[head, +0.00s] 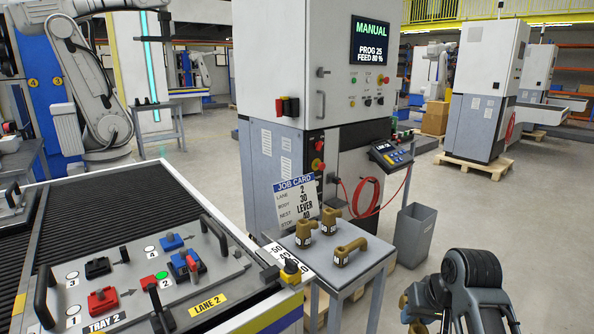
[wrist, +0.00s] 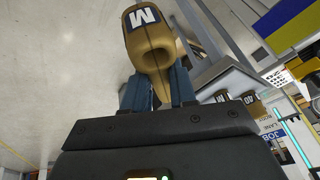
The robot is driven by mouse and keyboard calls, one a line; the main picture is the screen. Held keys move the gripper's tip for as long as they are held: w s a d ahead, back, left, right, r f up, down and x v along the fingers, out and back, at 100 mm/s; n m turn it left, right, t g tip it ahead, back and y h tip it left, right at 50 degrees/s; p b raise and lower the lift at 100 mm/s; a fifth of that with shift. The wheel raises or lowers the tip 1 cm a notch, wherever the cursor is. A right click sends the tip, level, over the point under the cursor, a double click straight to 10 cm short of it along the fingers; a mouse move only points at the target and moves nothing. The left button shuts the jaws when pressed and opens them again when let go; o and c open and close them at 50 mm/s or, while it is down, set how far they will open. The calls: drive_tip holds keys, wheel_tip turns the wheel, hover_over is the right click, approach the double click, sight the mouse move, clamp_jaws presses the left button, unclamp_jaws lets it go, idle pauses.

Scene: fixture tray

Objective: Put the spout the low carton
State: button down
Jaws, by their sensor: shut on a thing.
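A tan spout (wrist: 150,50) with a white label marked M is held in my gripper (wrist: 158,88), between its two blue fingers in the wrist view. In the head view my gripper (head: 418,312) is at the lower right, to the right of the small grey table, and a bit of the tan spout (head: 404,300) shows at its left side. The fingertips are mostly hidden there. I cannot pick out a low carton for certain; brown cartons (head: 435,118) stand far off at the back right.
Three similar tan fittings (head: 350,251) stand or lie on the small grey table (head: 345,279), beside a job card (head: 296,202). A grey bin (head: 413,236) stands on the floor behind. A fixture tray (head: 236,281) with coloured blocks is at left. Open floor lies at right.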

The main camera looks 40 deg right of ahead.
drive_tip(key=w+a+f+n+y, duration=0.1)
drive_tip(key=w+a+f+n, duration=0.1)
drive_tip(key=a, duration=0.7)
drive_tip(key=w+a+f+n+y, duration=0.1)
drive_tip(key=a+f+n, duration=0.3)
drive_tip(key=a, duration=0.5)
drive_tip(key=w+a+f+n+y, duration=0.2)
drive_tip(key=a+f, duration=0.4)
drive_tip(key=a, duration=0.3)
drive_tip(key=shift+w+a+n, duration=0.2)
drive_tip(key=shift+w+n, duration=0.3)
drive_tip(key=shift+w, duration=0.5)
